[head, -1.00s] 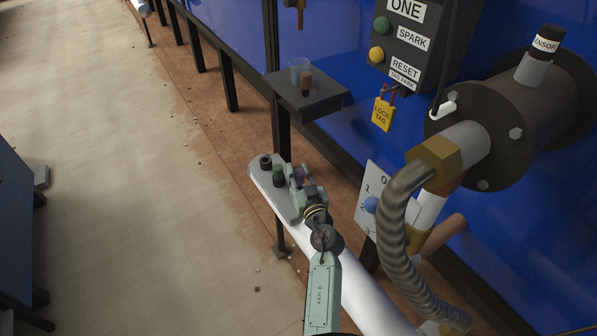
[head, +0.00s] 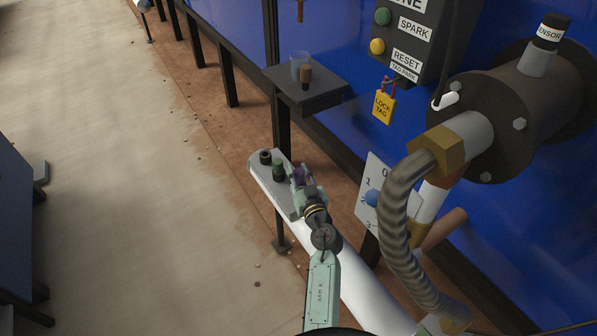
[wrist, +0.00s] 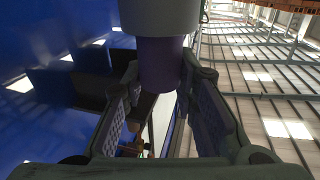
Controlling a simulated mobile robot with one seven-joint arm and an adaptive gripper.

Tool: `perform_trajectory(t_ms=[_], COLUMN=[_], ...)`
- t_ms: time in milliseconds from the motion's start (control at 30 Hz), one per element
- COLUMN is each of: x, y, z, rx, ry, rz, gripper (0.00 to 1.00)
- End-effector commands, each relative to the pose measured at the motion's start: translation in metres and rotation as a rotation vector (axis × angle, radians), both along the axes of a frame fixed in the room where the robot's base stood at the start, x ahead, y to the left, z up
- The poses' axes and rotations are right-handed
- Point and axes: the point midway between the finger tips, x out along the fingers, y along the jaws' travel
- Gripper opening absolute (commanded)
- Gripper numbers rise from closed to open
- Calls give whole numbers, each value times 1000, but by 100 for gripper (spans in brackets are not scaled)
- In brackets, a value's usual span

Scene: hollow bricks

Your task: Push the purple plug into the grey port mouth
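The purple plug (wrist: 160,66) is a smooth cylinder between my two fingertips in the wrist view. My gripper (wrist: 161,82) has a textured pad on each side of it and appears shut on it. A wider grey cylinder (wrist: 160,15) adjoins the purple part at the top of that view. I cannot tell whether it is the port mouth or part of the plug. In the head view my gripper (head: 302,180) is at the right side of a small grey ledge (head: 268,185), with the small purple plug (head: 298,174) at its fingers. No port opening is clearly visible.
A green piece (head: 278,170) and a black piece (head: 265,157) stand on the ledge left of my gripper. A dark shelf (head: 320,98) with a cup is above. A ribbed hose (head: 393,235) and a flanged pipe (head: 490,120) are at right.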

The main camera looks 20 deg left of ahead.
Motion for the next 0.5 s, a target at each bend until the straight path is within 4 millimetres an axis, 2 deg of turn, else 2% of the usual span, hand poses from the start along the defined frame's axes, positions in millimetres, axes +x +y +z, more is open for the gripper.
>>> perform_trajectory(t_ms=[300, 500], x=[0, 0], y=[0, 0], z=[1, 1], rx=[0, 0], ry=[0, 0], rz=[0, 0], gripper=[49, 49])
